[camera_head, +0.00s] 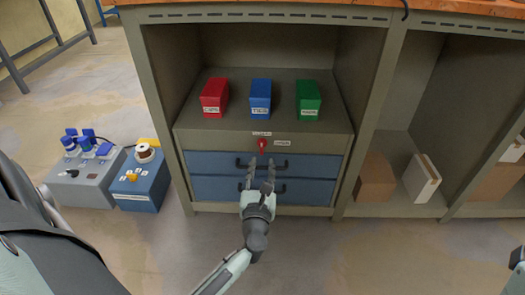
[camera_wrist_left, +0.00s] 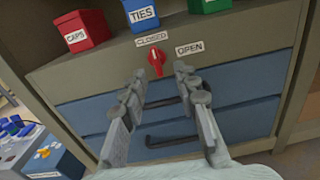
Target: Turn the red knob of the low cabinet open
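The red knob (camera_head: 262,144) sits on the front strip of the low cabinet (camera_head: 190,140), above two blue drawers. In the left wrist view the knob (camera_wrist_left: 156,60) is upright below a CLOSED label (camera_wrist_left: 152,38), with an OPEN label (camera_wrist_left: 189,48) to its right. My left gripper (camera_head: 261,162) is in front of the drawers, just below the knob. Its fingers (camera_wrist_left: 158,80) are spread apart, with nothing between them, and the knob shows beyond the gap. Whether a fingertip touches the knob is not clear. My right gripper is not clearly seen; only a bit of arm shows at the right edge.
Red (camera_head: 214,95), blue (camera_head: 260,96) and green (camera_head: 308,98) boxes stand on the cabinet top. The drawers have dark handles (camera_head: 280,187) close to my left fingers. Grey (camera_head: 88,180) and blue (camera_head: 140,185) boxes with parts stand on the floor at left. Cardboard boxes (camera_head: 375,180) are at right.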

